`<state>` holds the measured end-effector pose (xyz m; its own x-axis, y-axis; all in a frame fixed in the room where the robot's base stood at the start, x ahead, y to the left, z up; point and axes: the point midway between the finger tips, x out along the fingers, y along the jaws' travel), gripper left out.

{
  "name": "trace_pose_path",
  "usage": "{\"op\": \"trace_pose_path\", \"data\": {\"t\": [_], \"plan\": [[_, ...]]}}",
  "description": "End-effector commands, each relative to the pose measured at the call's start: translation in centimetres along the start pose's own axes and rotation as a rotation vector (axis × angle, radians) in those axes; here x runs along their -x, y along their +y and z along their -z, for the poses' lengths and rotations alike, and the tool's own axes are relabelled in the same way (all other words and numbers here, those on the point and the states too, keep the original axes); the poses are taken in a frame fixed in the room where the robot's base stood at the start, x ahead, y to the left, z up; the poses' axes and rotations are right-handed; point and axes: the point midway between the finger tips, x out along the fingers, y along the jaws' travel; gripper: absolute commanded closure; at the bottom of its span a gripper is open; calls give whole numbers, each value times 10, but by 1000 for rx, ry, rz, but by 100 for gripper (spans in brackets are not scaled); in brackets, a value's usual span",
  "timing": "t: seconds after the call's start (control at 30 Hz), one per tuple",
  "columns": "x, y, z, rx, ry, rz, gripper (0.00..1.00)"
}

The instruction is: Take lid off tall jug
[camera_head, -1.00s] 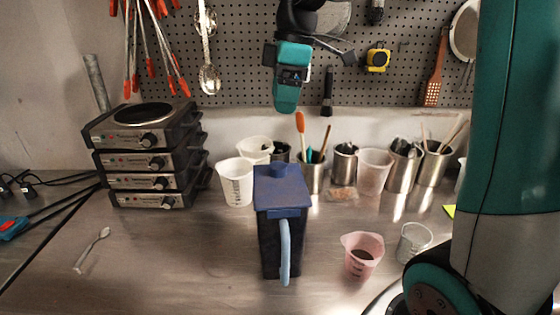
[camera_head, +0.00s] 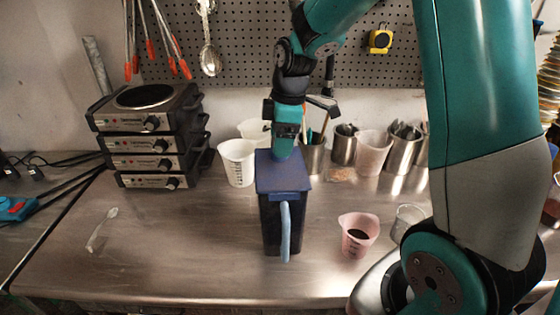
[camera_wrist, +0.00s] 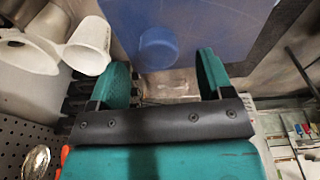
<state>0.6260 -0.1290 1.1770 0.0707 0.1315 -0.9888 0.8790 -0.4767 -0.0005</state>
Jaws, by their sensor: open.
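The tall jug (camera_head: 272,226) stands upright on the metal bench, dark blue with a light blue handle (camera_head: 285,232) facing me. Its flat blue lid (camera_head: 284,178) sits on top. In the wrist view the lid (camera_wrist: 205,22) fills the top, and its round knob (camera_wrist: 158,47) shows just beyond and between the fingers. My gripper (camera_head: 283,152) is over the lid's far part, pointing down; the knob is hidden behind it in the head view. In the wrist view my gripper (camera_wrist: 163,75) is open and empty, and I cannot tell whether a finger touches the lid.
White beakers (camera_head: 237,163) and steel cups of tools (camera_head: 345,145) stand close behind the jug. A pink jug (camera_head: 358,235) with dark liquid is to the right. Stacked hotplates (camera_head: 150,138) are at left. Bench left of the jug is mostly clear, apart from a spoon (camera_head: 102,230).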

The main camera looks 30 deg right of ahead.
Motion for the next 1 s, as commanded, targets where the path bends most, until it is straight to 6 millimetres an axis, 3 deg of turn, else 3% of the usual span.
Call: {"op": "trace_pose_path", "data": {"t": [0.2, 0.43, 0.67, 0.7, 1.0], "plan": [[-25, 1, -1, 0, -1, 1, 27], [-27, 1, -1, 0, 0, -1, 27], [-27, 1, -1, 0, 0, -1, 77], [-27, 1, -1, 0, 0, -1, 81], [-27, 1, -1, 0, 0, -1, 81]]}}
